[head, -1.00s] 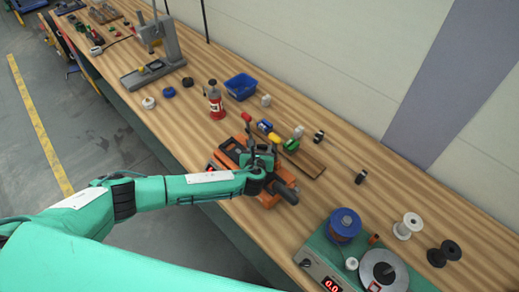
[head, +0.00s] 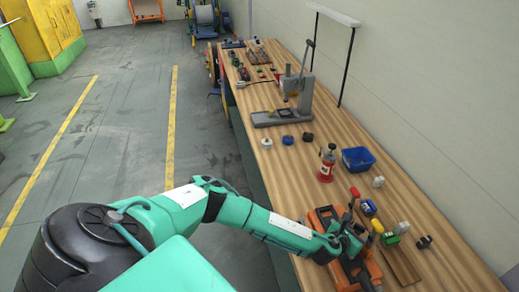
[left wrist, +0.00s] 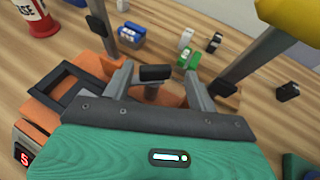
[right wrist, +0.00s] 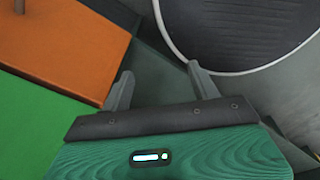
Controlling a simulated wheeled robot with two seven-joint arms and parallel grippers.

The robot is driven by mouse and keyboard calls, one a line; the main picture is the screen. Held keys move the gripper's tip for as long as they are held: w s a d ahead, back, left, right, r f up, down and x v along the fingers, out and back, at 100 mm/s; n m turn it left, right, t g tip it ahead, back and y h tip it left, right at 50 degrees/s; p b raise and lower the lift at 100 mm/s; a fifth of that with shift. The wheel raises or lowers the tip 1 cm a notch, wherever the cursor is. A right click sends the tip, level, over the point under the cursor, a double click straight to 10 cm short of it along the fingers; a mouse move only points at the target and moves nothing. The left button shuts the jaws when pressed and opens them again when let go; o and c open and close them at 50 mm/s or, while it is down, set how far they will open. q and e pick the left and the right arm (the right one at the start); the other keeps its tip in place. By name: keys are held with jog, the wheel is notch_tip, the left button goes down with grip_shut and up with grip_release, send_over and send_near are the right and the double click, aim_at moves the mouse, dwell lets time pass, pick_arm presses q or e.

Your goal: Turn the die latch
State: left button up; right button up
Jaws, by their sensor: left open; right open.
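The orange bench device (head: 320,216) with dark metal parts stands on the wooden bench, partly covered by my left arm in the head view. My left gripper (head: 350,243) is over it. In the left wrist view, the open fingers of my left gripper (left wrist: 157,76) stand either side of a small black-topped part (left wrist: 155,73), which looks like the die latch; I cannot tell whether they touch it. A grey lever (left wrist: 255,60) with a yellow end rises at the right. My right gripper (right wrist: 160,78) is open and empty, outside the head view.
A red bottle (head: 326,165), a blue bin (head: 357,159) and several small spools stand on the bench beyond the device. A grey press stand (head: 303,100) is farther back. Orange (right wrist: 60,40) and green panels and a large round dark disc (right wrist: 240,30) are near my right gripper.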

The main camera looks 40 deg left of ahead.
pick_arm(q)
jog(key=m+h, duration=0.1)
jog(key=a+m+h, duration=0.1)
jog(key=shift+w+g+h, duration=0.2)
jog(key=shift+g+h, duration=0.1)
jog(key=shift+g, duration=0.1)
jog(key=shift+a+m+g+h, duration=0.2)
jog(key=shift+m+g+h, duration=0.4)
jog(key=shift+m+h, duration=0.5)
pick_arm(e)
jog(key=shift+r, duration=0.15)
